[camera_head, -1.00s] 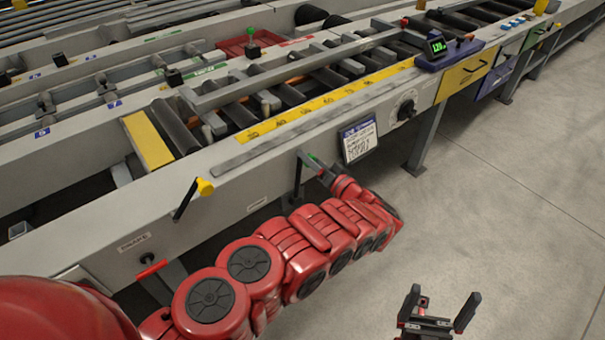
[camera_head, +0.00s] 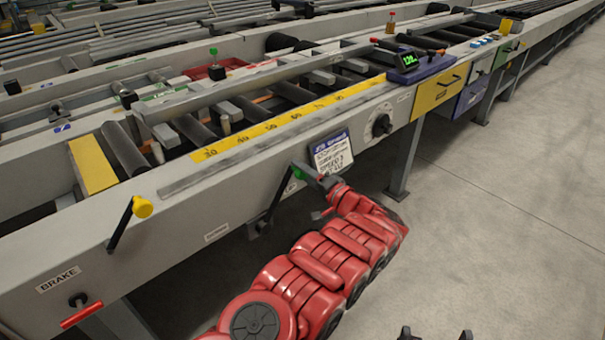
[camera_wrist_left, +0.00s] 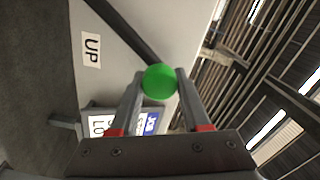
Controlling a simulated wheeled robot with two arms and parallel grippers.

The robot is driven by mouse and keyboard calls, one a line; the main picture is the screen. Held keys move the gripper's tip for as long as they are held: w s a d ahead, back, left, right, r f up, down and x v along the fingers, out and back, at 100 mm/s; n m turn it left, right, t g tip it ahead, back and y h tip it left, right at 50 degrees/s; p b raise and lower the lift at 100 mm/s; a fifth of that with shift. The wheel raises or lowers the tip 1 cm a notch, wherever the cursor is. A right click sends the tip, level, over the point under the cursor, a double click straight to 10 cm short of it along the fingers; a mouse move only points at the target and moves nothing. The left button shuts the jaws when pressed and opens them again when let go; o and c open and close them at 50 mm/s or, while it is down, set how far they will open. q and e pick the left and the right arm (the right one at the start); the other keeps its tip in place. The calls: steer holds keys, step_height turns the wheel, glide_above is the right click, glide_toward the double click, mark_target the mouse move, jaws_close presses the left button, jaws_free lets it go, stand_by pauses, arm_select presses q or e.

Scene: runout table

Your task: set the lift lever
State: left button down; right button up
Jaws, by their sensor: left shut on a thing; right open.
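The lift lever is a dark bar (camera_head: 276,203) with a green knob (camera_head: 297,172) on the front of the grey table rail. It leans up and to the right in the head view. My left gripper (camera_head: 302,174) is shut on the green knob. In the left wrist view the green knob (camera_wrist_left: 160,81) sits between the two fingertips, with the dark bar (camera_wrist_left: 125,30) running up and left behind it. An "UP" label (camera_wrist_left: 91,49) is on the rail beside the bar. My right gripper (camera_head: 435,334) is open at the bottom edge, mostly cut off.
A lever with a yellow knob (camera_head: 142,206) and a red brake handle (camera_head: 81,315) stand to the left. A card (camera_head: 332,153) hangs just behind my left gripper, with a dial (camera_head: 381,125) beyond it. The floor (camera_head: 480,230) to the right is clear.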

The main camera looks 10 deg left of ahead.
arm_select(q)
steer(key=shift+d+f, duration=0.1)
steer(key=shift+f, duration=0.1)
steer(key=shift+c, duration=1.9)
jaws_free()
steer(key=p+v, duration=0.2)
steer(key=v, duration=1.5)
steer(key=shift+s+d, duration=0.1)
steer(key=shift+d, duration=0.05)
